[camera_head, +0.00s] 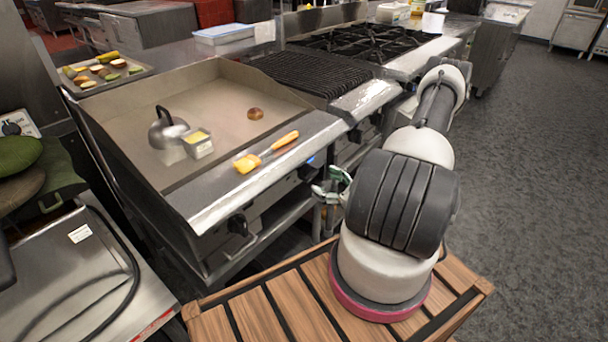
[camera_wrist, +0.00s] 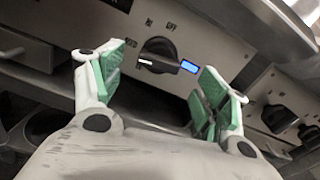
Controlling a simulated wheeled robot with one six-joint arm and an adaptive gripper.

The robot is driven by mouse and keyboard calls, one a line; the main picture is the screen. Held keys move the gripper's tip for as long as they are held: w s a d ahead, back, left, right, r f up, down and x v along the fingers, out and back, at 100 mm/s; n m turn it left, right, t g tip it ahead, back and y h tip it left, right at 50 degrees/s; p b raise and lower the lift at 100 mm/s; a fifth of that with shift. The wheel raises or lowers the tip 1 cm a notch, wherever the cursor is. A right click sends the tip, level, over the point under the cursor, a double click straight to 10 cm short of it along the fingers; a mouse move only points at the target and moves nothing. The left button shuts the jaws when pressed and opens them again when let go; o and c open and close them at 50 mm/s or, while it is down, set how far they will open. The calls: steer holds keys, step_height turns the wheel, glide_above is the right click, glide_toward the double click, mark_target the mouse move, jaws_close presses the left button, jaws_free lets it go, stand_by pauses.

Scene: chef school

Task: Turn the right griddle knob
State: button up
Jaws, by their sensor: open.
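The right griddle knob (camera_wrist: 158,60) is black, with a white pointer mark on its left end, and has OFF and ON lettering above it. A lit blue display (camera_wrist: 189,66) is just right of it. The knob also shows in the head view (camera_head: 306,172), on the griddle's front panel. My gripper (camera_wrist: 162,72) is open, its green-padded fingers to either side of the knob in the picture; I see no contact. In the head view my gripper (camera_head: 331,188) is in front of the panel, partly behind my arm.
The left griddle knob (camera_head: 238,224) is on the same panel. A brush with an orange handle (camera_head: 284,141) lies on the griddle's front ledge. More knobs (camera_wrist: 277,115) are at right in the wrist view.

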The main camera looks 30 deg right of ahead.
mark_target(313, 176)
steer(key=x, duration=0.7)
steer(key=shift+w, duration=0.15)
steer(key=c, duration=1)
